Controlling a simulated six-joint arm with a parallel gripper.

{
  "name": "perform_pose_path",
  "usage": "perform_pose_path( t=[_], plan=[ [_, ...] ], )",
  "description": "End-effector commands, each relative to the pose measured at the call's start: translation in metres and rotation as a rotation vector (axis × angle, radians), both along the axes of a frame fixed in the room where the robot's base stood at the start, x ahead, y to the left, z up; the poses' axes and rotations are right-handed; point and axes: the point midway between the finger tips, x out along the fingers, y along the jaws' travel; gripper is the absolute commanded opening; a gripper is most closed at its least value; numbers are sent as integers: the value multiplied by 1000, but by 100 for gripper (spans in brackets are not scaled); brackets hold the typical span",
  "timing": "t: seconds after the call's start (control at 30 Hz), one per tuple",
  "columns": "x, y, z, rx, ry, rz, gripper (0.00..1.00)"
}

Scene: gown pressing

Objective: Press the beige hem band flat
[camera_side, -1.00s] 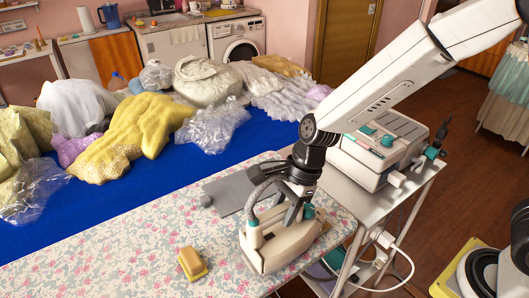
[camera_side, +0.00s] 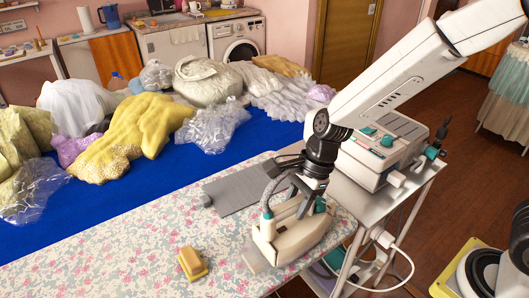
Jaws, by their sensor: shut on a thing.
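My gripper (camera_side: 310,194) is shut on the handle of a cream and teal iron (camera_side: 300,236). The iron is at the right end of the floral-covered board (camera_side: 130,240), low over the cloth; I cannot tell whether its sole touches. A small flat beige patch (camera_side: 251,259) shows at the iron's lower left. It looks like part of the hem band, and the iron hides what lies beyond it.
A grey mat (camera_side: 235,191) lies behind the iron. A yellow and brown block (camera_side: 192,264) sits at the board's front. Garments and clear bags cover the blue table (camera_side: 50,236) behind. A white steam unit (camera_side: 385,150) stands on a trolley at right.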

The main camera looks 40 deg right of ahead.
Motion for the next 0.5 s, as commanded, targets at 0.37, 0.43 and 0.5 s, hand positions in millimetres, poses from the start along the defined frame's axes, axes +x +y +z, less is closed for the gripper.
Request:
perform_pose_path(
  t=[0.37, 0.43, 0.5],
  plan=[
    [-4, -27, -2, -6, 7, -1, 0],
    [-4, -31, -1, -6, 7, -1, 0],
    [-4, -35, -1, -6, 6, -1, 0]
  ],
)
